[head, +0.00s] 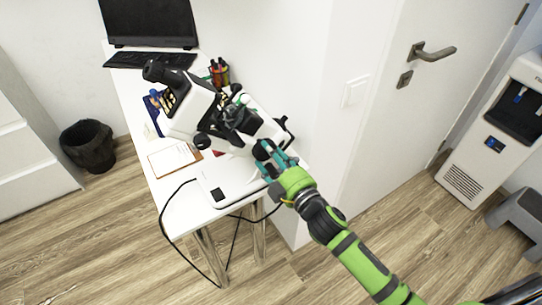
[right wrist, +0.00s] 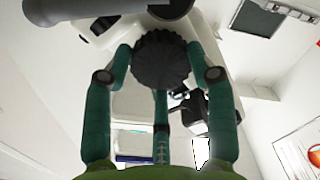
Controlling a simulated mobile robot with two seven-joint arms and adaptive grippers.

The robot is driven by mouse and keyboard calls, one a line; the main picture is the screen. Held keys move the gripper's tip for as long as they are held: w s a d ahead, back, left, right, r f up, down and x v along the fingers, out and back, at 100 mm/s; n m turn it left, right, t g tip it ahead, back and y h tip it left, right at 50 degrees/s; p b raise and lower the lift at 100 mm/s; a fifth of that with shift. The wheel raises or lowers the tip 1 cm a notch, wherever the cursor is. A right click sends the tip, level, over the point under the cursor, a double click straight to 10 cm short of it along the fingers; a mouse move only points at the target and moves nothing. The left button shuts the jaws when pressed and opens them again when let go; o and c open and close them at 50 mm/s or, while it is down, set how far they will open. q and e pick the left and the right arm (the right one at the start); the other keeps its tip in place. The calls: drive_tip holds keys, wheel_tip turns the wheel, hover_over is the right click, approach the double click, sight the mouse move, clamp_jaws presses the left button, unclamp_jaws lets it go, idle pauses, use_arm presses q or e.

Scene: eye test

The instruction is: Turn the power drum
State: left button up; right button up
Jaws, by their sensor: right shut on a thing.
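A white and black microscope (head: 186,112) stands on the white desk (head: 178,222). A round black ribbed drum (right wrist: 161,60), which I take to be the power drum, fills the upper middle of the right wrist view. My right gripper (head: 268,152) reaches the near right side of the microscope. In the right wrist view, its teal fingers (right wrist: 160,72) close around the drum, one on each side and one below. The drum is mostly hidden by the fingers in the head view. My left gripper is in neither view.
A clipboard with paper (head: 173,160), a pen holder (head: 219,73), a keyboard (head: 150,60) and a dark screen (head: 148,22) are on the desk. A black cable (head: 164,222) hangs off its front. A wall corner stands close on the right. Floor in front is clear.

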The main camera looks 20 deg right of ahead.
drive_tip(key=o, duration=0.9)
drive_tip(key=shift+s+f, duration=0.1)
drive_tip(key=shift+f, duration=0.25)
drive_tip(key=shift+c, duration=0.2)
drive_tip(key=shift+r, duration=0.2)
drive_tip(key=v, duration=1.2)
